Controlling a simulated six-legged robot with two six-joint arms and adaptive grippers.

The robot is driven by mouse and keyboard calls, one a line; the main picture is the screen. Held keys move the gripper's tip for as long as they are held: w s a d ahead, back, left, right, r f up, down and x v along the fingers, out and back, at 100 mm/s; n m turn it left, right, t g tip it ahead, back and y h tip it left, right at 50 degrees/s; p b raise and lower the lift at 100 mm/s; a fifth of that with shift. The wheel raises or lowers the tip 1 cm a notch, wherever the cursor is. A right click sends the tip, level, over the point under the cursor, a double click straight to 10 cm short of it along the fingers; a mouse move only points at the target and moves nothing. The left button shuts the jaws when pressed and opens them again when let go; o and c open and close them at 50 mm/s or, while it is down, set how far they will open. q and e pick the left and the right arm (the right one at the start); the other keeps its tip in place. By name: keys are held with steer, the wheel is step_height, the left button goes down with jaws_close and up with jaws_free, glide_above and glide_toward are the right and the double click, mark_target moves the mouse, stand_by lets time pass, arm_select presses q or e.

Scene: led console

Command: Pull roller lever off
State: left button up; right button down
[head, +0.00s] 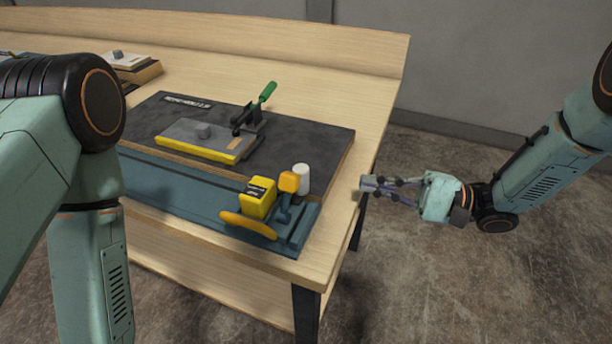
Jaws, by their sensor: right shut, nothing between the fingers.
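A short blue lever with an orange-yellow head (288,183) stands at the right end of the blue rail (175,187); it looks like the roller lever, though its roller is too small to tell. A yellow block (258,197) with a dark label is just left of it, and a curved yellow bar (247,225) lies in front. A white cylinder (301,178) stands behind the lever. My right gripper (367,184) is shut and empty, right of the lever, apart from it and just beyond the table's right edge. My left gripper is out of view.
A dark board (310,138) behind the rail carries a green-handled clamp (267,92) and a grey plate with a yellow front edge (195,150). The wooden table (375,108) has a raised back edge. Another small fixture (128,62) is at far left. Floor right of the table is clear.

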mark_target(316, 188)
steer(key=x, duration=1)
steer(key=shift+s+a+b, duration=0.15)
steer(key=shift+a+b, duration=0.05)
steer(key=shift+b, duration=0.1)
steer(key=shift+s+a+r, duration=0.2)
steer(key=shift+s+r, duration=0.35)
steer(key=shift+s, duration=0.3)
steer(key=shift+s+a+r, duration=0.15)
steer(key=shift+s, duration=0.25)
steer(key=shift+s+a+r, duration=0.15)
steer(key=shift+s+r, duration=0.05)
steer(key=shift+s, duration=0.15)
steer(key=shift+p, duration=0.3)
